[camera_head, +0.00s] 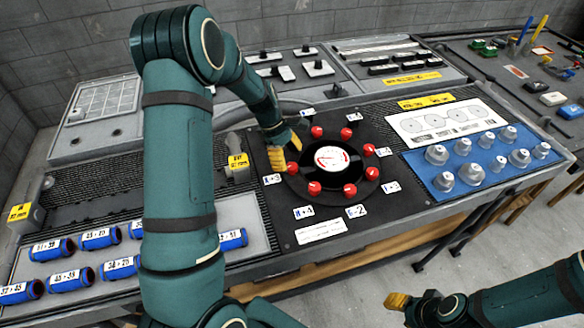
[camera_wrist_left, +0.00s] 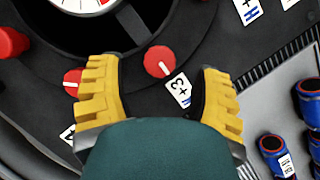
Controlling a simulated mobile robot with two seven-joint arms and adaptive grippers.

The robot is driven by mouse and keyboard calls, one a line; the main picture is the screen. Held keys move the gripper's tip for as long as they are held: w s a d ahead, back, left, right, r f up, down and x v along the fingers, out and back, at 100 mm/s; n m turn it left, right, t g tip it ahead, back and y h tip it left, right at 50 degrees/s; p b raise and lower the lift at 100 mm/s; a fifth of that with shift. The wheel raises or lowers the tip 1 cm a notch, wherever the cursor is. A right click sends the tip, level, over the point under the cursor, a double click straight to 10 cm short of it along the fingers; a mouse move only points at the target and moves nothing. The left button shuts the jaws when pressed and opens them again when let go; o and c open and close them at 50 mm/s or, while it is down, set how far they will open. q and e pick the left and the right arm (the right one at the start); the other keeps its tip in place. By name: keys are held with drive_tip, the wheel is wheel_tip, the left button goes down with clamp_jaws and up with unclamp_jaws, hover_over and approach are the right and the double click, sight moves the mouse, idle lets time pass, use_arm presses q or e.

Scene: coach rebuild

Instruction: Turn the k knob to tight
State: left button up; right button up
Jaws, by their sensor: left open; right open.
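Several red knobs with white pointer lines ring a round white-faced dial (camera_head: 332,158) on a black panel (camera_head: 280,215). Small white labels stand beside them; which one is the k knob I cannot tell. My left gripper (camera_head: 285,152) is open above the left side of the ring. In the left wrist view its yellow fingers (camera_wrist_left: 160,78) straddle a red knob (camera_wrist_left: 158,62) beside a "+3" label (camera_wrist_left: 180,88), without visible contact. Another red knob (camera_wrist_left: 73,82) is partly hidden by the left finger. My right gripper (camera_head: 414,303) is open and empty at the lower right, away from the bench.
Blue-and-black labelled cylinders (camera_head: 100,238) lie at the front left. A blue tray (camera_head: 425,185) with several grey cone-like pieces stands right of the panel. A white sheet with circles (camera_head: 440,122) lies behind it.

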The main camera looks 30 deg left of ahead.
sight(292, 166)
use_arm(q)
drive_tip(key=shift+x, duration=1.65)
clamp_jaws()
